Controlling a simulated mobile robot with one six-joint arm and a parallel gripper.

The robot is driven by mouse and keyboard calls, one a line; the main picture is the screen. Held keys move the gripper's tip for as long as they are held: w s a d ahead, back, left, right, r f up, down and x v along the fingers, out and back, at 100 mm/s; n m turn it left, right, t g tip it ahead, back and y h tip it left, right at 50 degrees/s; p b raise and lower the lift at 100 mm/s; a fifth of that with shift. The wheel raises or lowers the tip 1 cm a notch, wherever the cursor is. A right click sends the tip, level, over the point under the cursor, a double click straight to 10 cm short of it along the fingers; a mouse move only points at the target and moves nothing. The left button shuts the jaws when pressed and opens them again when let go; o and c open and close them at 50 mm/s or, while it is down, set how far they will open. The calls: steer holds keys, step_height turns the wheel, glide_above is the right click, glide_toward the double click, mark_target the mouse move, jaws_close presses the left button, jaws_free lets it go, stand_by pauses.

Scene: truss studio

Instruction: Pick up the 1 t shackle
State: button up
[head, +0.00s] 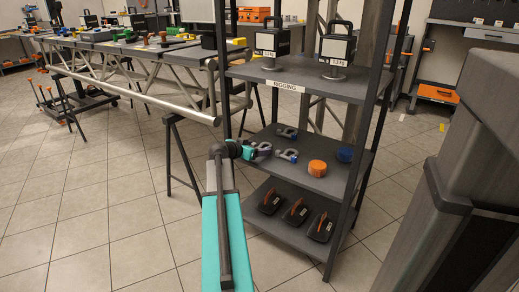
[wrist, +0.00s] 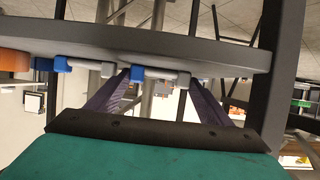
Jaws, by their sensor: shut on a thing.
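Three blue-and-grey shackles are at the middle shelf in the head view. The nearest shackle (head: 264,147) is at the tip of my gripper (head: 254,151), which is shut on it. In the wrist view this shackle (wrist: 158,74) sits between the two dark fingers of my gripper (wrist: 157,80), close to the shelf edge. A second shackle (head: 288,156) lies to its right, and a third shackle (head: 287,132) lies farther back. No load marking is readable on any of them, so I cannot tell by label which is the 1 t one.
The middle shelf (head: 312,184) also holds an orange item (head: 317,168) and a blue item (head: 345,155). Black-and-orange items (head: 297,211) lie on the shelf below. The upper shelf (head: 300,84) is above, and a dark post (head: 362,130) bounds the rack's right.

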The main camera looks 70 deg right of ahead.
steer(key=shift+r, duration=0.15)
steer(key=shift+r+p, duration=0.4)
steer(key=shift+r, duration=0.15)
step_height(320, 180, up, 3)
steer(key=shift+s+f+p, duration=0.15)
steer(key=shift+f+p, duration=0.05)
steer(key=shift+p, duration=0.5)
steer(key=s+a+p, duration=0.1)
steer(key=s+a, duration=0.1)
steer(key=s, duration=0.2)
steer(key=s+a+p, duration=0.1)
steer(key=s+a, duration=0.1)
steer(key=s, duration=0.3)
steer(key=s+a+r+p, duration=0.1)
steer(key=s+a, duration=0.2)
steer(key=s, duration=0.2)
steer(key=shift+p, duration=0.3)
